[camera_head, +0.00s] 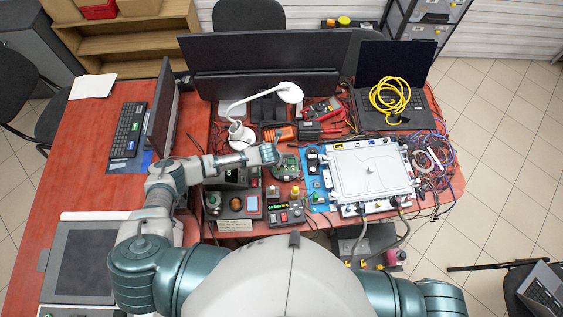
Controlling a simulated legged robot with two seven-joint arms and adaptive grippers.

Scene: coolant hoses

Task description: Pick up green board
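The green board (287,168) is a small green circuit board near the middle of the red table, left of the blue mat. My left arm reaches in from the left, and my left gripper (270,154) is at the board's upper left edge. The gripper is small and partly covers that side of the board. I cannot tell whether its fingers touch the board or how far apart they are. Only the upper part of my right arm shows at the bottom right; its gripper is out of view.
A large white metal box (371,172) with hoses stands on the blue mat (318,193). A laptop (397,102) with a yellow cable sits at the back right.

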